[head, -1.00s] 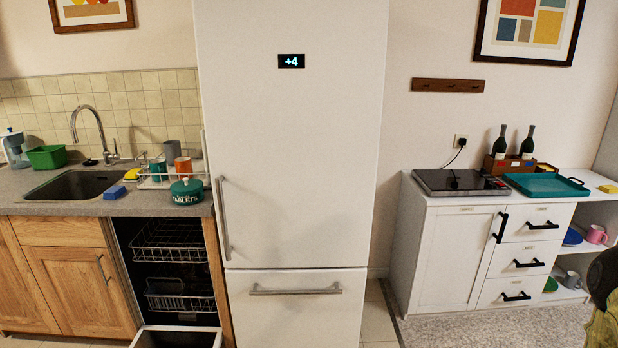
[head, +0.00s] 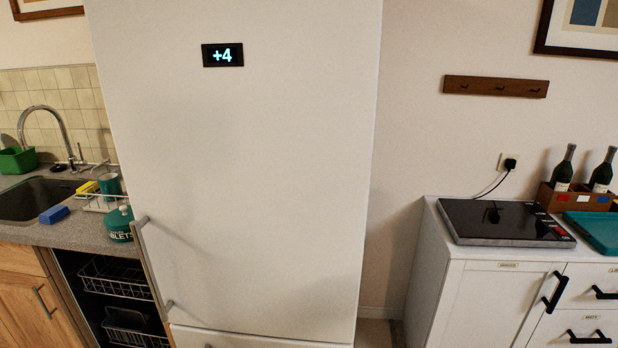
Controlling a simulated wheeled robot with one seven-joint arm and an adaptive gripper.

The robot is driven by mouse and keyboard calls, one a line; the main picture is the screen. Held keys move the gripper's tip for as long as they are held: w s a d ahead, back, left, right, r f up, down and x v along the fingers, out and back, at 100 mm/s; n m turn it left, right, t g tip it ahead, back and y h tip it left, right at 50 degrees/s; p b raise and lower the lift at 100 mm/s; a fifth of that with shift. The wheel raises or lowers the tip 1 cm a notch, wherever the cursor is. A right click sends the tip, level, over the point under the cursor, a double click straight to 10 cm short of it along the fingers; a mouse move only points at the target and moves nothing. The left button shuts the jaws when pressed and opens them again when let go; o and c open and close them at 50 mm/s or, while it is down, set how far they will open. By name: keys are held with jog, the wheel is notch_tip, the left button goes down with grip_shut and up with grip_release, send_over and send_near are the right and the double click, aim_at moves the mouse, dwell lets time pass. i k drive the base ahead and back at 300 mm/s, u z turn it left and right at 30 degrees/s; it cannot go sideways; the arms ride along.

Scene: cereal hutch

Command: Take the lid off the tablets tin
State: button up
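The tablets tin (head: 117,226) is a round teal tin with white lettering, of which "BLETS" shows. It stands upright on the grey counter at the left, right beside the fridge, whose edge and handle partly cover its right side. Its teal lid (head: 119,214) with a knob on top is on it. My gripper is not in view.
A tall white fridge (head: 240,170) fills the middle. Left of the tin are a dish rack (head: 98,204) with a teal mug, a blue sponge (head: 54,214) and a sink (head: 32,198). An open dishwasher (head: 115,280) sits below. A white cabinet (head: 475,300) with a hob stands right.

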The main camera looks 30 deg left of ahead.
aim_at(121, 216)
jog(key=u, duration=4)
jog(key=k, duration=0.95)
jog(key=z, duration=0.8)
jog(key=i, duration=1.65)
